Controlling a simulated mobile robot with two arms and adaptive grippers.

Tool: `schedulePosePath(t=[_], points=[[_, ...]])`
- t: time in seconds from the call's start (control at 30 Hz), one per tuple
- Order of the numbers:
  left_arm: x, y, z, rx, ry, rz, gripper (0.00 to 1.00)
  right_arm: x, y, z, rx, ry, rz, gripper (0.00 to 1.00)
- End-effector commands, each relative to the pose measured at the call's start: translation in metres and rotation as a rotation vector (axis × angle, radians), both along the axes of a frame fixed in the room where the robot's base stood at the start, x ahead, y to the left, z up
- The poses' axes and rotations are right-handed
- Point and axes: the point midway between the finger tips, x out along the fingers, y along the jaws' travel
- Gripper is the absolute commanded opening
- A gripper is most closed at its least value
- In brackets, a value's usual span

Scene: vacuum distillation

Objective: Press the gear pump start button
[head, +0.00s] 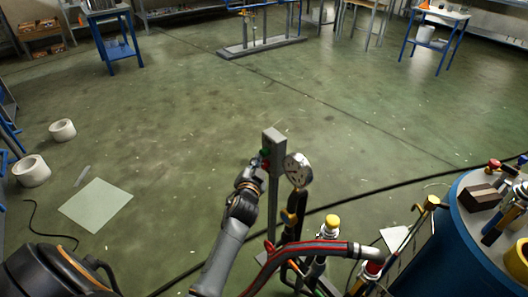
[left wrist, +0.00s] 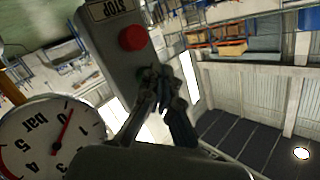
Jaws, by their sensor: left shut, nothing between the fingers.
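The grey control box (head: 273,148) stands upright on a post near the middle of the head view. A green button (head: 264,152) sits on its left face, with a red button just below it. In the left wrist view, upside down, the red button (left wrist: 132,38) lies beside a STOP label (left wrist: 110,8). The green button is mostly hidden there behind my fingertips. My left gripper (head: 256,172) is shut and empty; its tips (left wrist: 158,82) are right at the green button. I cannot tell whether they touch it. My right gripper is not in view.
A pressure gauge (head: 298,170) sits close right of the box and looms in the left wrist view (left wrist: 50,138). Hoses and valves (head: 332,222) crowd the front. A blue drum (head: 452,245) stands at right. The floor left of the box is mostly clear.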

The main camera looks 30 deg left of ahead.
Motion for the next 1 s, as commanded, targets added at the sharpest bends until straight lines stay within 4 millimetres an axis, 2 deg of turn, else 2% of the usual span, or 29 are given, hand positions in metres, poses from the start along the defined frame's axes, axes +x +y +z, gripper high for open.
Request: schedulePosePath(t=[0.23, 0.7, 1.0], points=[[-0.004, 0.002, 0.000, 0.000, 0.002, 0.001, 0.00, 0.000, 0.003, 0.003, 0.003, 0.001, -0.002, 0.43], [-0.046, 0.019, 0.001, 0.000, 0.002, 0.000, 0.00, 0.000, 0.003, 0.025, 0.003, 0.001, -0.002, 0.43], [-0.056, 0.023, 0.000, 0.000, 0.001, 0.001, 0.00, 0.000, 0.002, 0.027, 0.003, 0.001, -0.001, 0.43]])
